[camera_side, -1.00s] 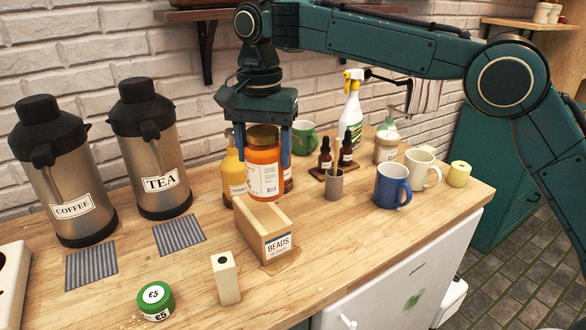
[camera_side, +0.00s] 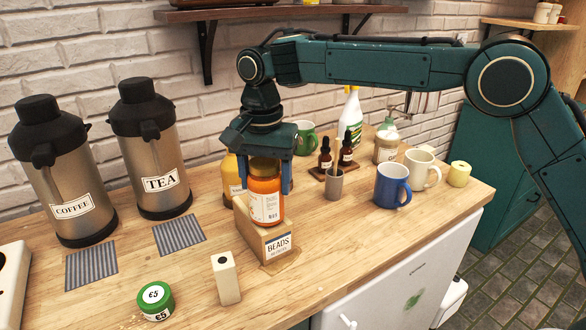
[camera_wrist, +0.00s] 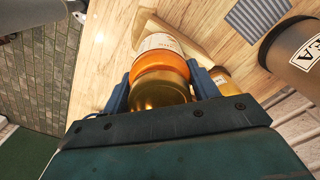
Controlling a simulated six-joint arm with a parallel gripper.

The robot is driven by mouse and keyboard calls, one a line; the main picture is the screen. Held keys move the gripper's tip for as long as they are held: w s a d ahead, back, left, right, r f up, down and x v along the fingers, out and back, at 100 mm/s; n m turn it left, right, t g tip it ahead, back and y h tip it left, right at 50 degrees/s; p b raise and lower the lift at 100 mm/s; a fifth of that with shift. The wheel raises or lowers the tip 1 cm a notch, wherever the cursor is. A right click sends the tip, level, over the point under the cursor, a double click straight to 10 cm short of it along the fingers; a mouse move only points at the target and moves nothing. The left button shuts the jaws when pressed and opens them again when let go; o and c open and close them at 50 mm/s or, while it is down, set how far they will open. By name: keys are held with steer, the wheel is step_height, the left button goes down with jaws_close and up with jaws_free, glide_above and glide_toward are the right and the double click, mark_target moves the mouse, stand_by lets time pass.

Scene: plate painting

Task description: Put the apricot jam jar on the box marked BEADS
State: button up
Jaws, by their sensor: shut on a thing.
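The apricot jam jar (camera_side: 266,194) is orange with a white label and a gold lid. My gripper (camera_side: 262,182) is shut on it from above, one finger on each side. The jar is upright and low over the wooden box marked BEADS (camera_side: 278,246). Its bottom overlaps the box top in the side view, and I cannot tell whether they touch. The wrist view shows the jar (camera_wrist: 160,75) between the two blue fingers (camera_wrist: 160,90), with part of the box (camera_wrist: 150,25) beyond it.
A yellow bottle (camera_side: 232,178) stands close behind the jar. Dropper bottles (camera_side: 346,152), a grey cup (camera_side: 334,184) and a blue mug (camera_side: 391,186) stand to the right. Two flasks stand left.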

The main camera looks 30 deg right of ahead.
stand_by(0.3)
steer(key=o, duration=1.3)
steer(key=shift+f, duration=0.15)
steer(key=shift+r, duration=6.15)
